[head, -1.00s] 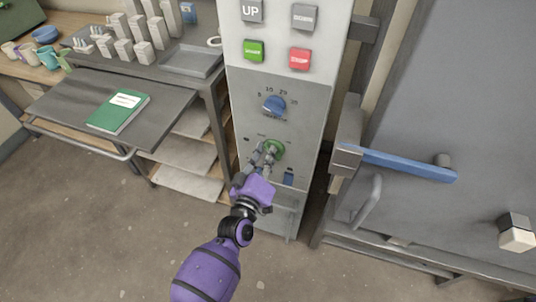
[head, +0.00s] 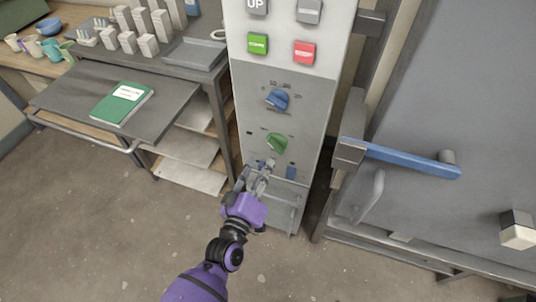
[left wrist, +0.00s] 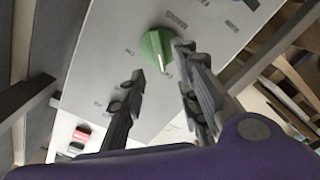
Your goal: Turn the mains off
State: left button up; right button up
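The grey control panel (head: 250,110) stands upright in the middle of the head view. It has a blue dial (head: 278,99), a green rotary knob (head: 277,143) below it and a small blue part (head: 291,173) lower right. My right gripper is not in view.
Green and red buttons (head: 304,52) sit on the white upper panel. A grey door with a blue handle (head: 405,160) stands to the right. A table with a green book (head: 122,104) and shelves is at left. Floor in front is clear.

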pick_arm(q)
jog(key=shift+v, duration=2.3)
